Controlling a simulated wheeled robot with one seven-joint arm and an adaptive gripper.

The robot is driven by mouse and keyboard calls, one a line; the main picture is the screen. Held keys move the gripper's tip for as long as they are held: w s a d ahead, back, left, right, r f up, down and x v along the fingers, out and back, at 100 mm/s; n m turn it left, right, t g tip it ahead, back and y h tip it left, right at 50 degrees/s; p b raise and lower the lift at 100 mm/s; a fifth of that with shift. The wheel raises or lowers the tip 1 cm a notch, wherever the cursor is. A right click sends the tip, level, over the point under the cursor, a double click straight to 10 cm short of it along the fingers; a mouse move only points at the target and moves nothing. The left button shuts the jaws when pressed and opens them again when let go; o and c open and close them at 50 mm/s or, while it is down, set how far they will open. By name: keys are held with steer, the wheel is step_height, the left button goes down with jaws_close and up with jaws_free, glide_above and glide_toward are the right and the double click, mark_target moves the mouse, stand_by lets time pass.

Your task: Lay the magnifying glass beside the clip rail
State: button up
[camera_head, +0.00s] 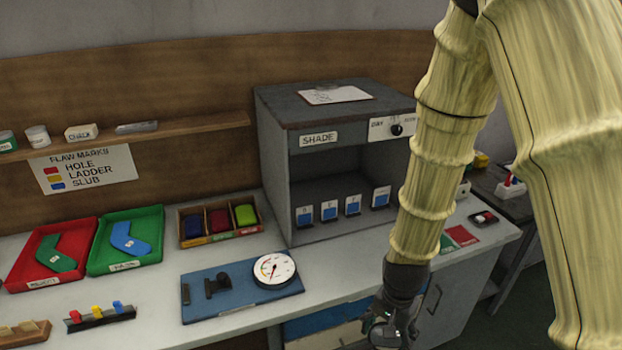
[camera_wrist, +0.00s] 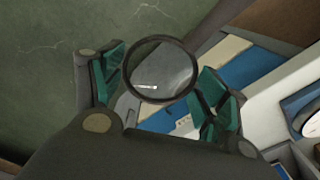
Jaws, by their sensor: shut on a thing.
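The magnifying glass (camera_wrist: 161,70) has a round dark rim and a clear lens. In the wrist view it sits between the green-padded fingers of my gripper (camera_wrist: 165,88), which is shut on it; its handle is mostly hidden. In the head view my gripper (camera_head: 388,325) hangs at the bench's front edge, right of the blue gauge board, and the glass cannot be made out clearly there. The clip rail (camera_head: 100,317) is a dark bar with red, yellow and blue clips. It lies on the bench at the lower left, well away from my gripper.
A blue board (camera_head: 225,306) with a round dial (camera_head: 274,270) lies between my gripper and the clip rail. Red (camera_head: 28,288) and green (camera_head: 110,266) trays with socks stand behind the rail. A grey shade box (camera_head: 270,170) stands behind. Bare bench shows around the rail.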

mark_target(383, 324)
steer(key=w+f+n, duration=0.2)
steer(key=w, duration=0.1)
steer(key=shift+w+a+f, duration=0.1)
steer(key=shift+w+f, duration=0.1)
steer(key=shift+w, duration=0.05)
steer(key=shift+w+f+n, duration=0.15)
steer(key=shift+w+n, duration=0.05)
steer(key=shift+n, duration=0.4)
steer(key=w+f+n, duration=0.1)
steer(key=w+n, duration=0.1)
steer(key=w+f+n, duration=0.2)
steer(key=shift+w+d+f+n, duration=0.2)
steer(key=shift+w+n, duration=0.05)
steer(key=shift+n, duration=0.15)
